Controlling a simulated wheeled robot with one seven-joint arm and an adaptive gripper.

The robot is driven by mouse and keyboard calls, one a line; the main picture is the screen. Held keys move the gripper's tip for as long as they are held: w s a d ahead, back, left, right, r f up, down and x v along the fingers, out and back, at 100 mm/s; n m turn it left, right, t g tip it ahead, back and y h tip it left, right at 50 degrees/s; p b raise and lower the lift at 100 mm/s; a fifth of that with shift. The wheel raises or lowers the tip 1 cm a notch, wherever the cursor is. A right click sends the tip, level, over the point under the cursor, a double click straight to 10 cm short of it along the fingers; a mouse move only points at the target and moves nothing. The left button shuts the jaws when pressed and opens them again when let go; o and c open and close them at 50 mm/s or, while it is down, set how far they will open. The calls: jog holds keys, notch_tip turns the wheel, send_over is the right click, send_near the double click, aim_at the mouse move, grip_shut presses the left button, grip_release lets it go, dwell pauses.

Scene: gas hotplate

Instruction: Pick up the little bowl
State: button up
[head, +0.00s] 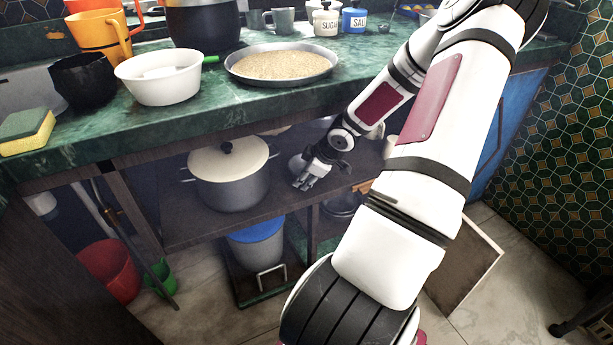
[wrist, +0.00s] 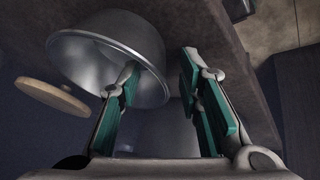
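A shiny metal bowl (wrist: 100,48) fills the upper left of the wrist view. Its rim and part of its inside show. My gripper (wrist: 160,68) is open. Its left finger overlaps the bowl near the rim, and its right finger is to the right of the bowl, with a gap between them. I cannot tell whether either finger touches the bowl. In the head view my gripper (head: 304,180) is low, in the shelf space under the counter, to the right of the big pot. The bowl is hard to make out there.
A lidded pot (head: 229,176) stands on the lower shelf (head: 205,228), close to my gripper's left. The green counter (head: 330,100) is overhead, holding a pan of grain (head: 282,65) and a white bowl (head: 160,78). A tan disc (wrist: 54,97) shows left in the wrist view.

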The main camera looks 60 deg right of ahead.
grip_shut()
jog(key=shift+r, duration=0.25)
jog(key=shift+r+p, duration=0.8)
jog(key=shift+p, duration=0.25)
jog(key=s+a+p, duration=0.2)
jog(key=s+p, duration=0.2)
jog(key=s, duration=1.3)
jog(key=shift+s+a+f, duration=0.25)
jog(key=shift+s+a, duration=0.15)
